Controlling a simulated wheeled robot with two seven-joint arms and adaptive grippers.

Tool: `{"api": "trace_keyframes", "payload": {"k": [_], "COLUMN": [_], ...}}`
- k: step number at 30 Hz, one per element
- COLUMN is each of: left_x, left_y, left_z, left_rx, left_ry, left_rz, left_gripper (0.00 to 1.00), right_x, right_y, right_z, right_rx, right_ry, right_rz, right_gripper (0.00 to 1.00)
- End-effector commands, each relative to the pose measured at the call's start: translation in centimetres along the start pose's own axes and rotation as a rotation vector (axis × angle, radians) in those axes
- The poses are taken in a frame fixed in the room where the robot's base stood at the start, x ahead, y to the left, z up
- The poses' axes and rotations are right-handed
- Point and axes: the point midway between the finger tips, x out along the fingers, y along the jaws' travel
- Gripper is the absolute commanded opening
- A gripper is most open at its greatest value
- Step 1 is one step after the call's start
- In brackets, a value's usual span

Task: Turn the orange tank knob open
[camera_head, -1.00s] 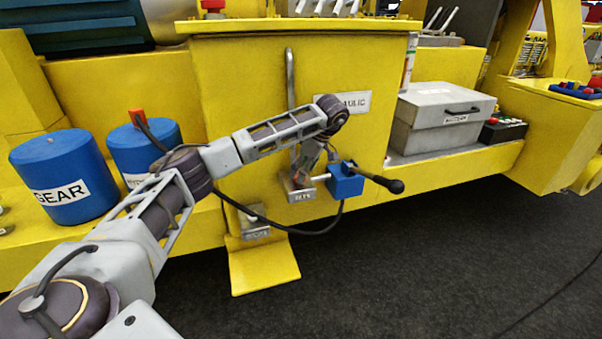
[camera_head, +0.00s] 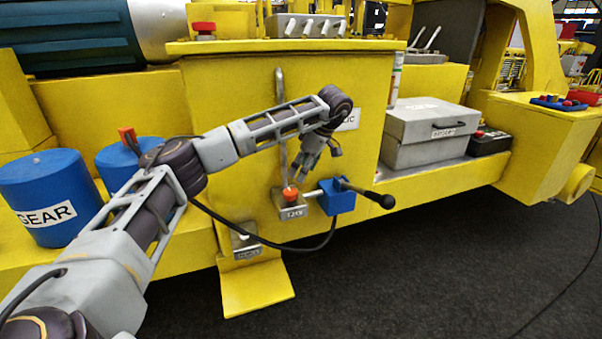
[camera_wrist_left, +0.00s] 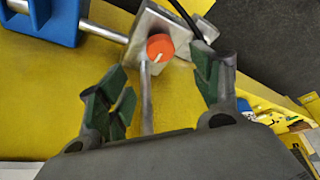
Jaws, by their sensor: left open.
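The orange tank knob (camera_head: 290,192) sits on a small grey metal block labelled TANK (camera_head: 292,208) on the yellow machine's front. In the left wrist view the knob (camera_wrist_left: 160,47) is round with a white line on its face. My left gripper (camera_head: 300,174) is just above the knob in the head view. In the wrist view its two dark green finger pads (camera_wrist_left: 163,95) are spread apart and empty, and the knob shows beyond the gap between them, not gripped. A grey pipe (camera_wrist_left: 147,98) runs from the block between the fingers. My right gripper is not in view.
A blue valve (camera_head: 336,197) with a black-tipped lever (camera_head: 382,199) stands right of the knob, joined to its block by a rod. A second labelled block (camera_head: 245,242) and black hose lie lower left. Blue drums (camera_head: 50,197) stand left; a grey box (camera_head: 430,132) stands right.

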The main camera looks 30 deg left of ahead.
Motion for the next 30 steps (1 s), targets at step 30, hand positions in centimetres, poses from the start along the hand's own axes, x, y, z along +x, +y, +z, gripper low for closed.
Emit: {"api": "trace_keyframes", "payload": {"k": [30], "left_x": [-1.7], "left_y": [0.0], "left_z": [-0.1], "left_rx": [-0.001], "left_ry": [0.001], "left_rz": [0.000], "left_gripper": [0.65], "right_x": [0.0], "right_y": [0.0], "right_z": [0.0], "right_rx": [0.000], "right_ry": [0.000], "right_rz": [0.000], "right_gripper": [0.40]}}
